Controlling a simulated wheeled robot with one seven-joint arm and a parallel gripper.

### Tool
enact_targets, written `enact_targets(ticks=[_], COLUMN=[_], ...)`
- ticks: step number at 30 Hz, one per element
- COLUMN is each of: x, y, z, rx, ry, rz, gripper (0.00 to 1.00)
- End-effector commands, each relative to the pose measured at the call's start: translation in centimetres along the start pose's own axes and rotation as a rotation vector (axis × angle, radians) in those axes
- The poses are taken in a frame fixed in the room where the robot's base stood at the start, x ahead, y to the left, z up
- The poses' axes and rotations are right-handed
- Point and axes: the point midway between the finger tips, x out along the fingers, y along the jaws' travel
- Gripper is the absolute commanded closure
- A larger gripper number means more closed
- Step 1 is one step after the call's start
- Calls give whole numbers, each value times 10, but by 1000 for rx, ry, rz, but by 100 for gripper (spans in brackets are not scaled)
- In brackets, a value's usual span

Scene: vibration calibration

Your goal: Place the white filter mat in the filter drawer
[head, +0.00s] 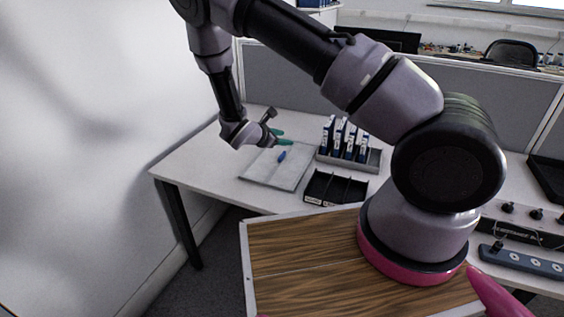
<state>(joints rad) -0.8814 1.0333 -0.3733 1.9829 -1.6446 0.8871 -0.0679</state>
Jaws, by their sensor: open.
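A pale grey-white flat rectangle (262,172) lies on the desk at the left; it may be a mat or a shallow tray, and I cannot tell which. A small blue object (282,156) lies on it. My gripper (282,137), with green fingertips, is open over the far right part of this rectangle, and nothing shows between the fingers. Its height above the surface is hard to tell. No white filter mat can be picked out for certain. I cannot identify a filter drawer; a black tray with compartments (335,189) sits to the right, near the desk's front edge.
A grey rack (372,160) holding several blue and white boxes (345,138) stands behind the black tray. A grey partition (290,83) closes the back of the desk. A white wall is close on the left.

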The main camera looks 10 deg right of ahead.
Motion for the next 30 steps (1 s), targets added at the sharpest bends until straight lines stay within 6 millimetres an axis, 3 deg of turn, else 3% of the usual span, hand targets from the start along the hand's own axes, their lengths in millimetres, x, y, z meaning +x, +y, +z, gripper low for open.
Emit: enact_targets(ticks=[1, 3, 6, 10, 16, 30], x=[5, 11, 17, 22, 33, 91], y=[-4, -5, -8, -12, -12, 9], z=[-25, -52, -84, -108, -117, -118], rx=[-102, -223, -366, -479, -520, -515], ry=[-13, -28, -42, -54, -57, -58], rz=[51, 120, 200, 263, 285, 283], gripper=[49, 49, 49, 49, 49, 49])
